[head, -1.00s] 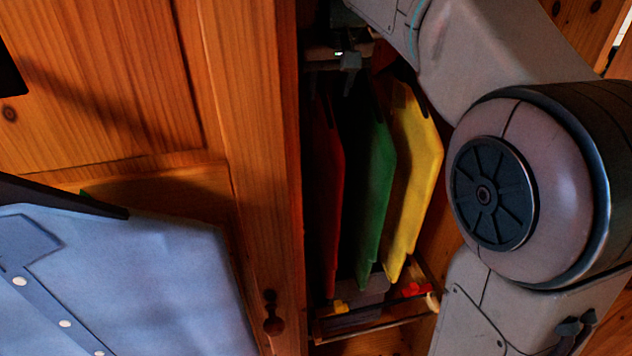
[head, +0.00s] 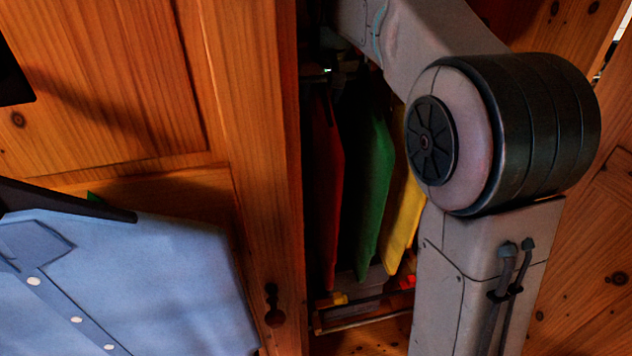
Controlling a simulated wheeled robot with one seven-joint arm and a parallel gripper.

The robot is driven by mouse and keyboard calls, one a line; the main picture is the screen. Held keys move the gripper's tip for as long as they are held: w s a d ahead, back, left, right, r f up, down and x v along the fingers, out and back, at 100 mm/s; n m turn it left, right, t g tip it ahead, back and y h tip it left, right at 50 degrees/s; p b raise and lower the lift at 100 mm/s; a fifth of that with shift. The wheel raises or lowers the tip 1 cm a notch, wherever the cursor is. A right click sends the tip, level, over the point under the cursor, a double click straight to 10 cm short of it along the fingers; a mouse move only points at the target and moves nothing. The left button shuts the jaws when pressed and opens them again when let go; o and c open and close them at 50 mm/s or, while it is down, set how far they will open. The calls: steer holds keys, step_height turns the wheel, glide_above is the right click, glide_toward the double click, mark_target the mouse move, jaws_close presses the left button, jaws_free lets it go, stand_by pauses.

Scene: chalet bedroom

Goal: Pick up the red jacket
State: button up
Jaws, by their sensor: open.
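The red jacket (head: 325,195) hangs inside the open wardrobe, seen edge-on as a narrow dark-red strip just right of the wooden door. It is the leftmost of the garments hanging there. Its top is lost in shadow. A green garment (head: 373,190) hangs to its right, with a gap between their lower parts. My arm reaches into the top of the wardrobe from the right. My gripper cannot be made out; the arm's far end is lost in the dark above the red jacket.
A yellow garment (head: 403,225) hangs right of the green one, partly behind my arm. A wooden door (head: 255,130) stands close on the left. A light blue shirt (head: 130,285) hangs in front of it. A low rack (head: 360,315) with small objects lies below the garments.

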jaws_close()
steer(key=shift+r, duration=0.15)
stand_by(1.1)
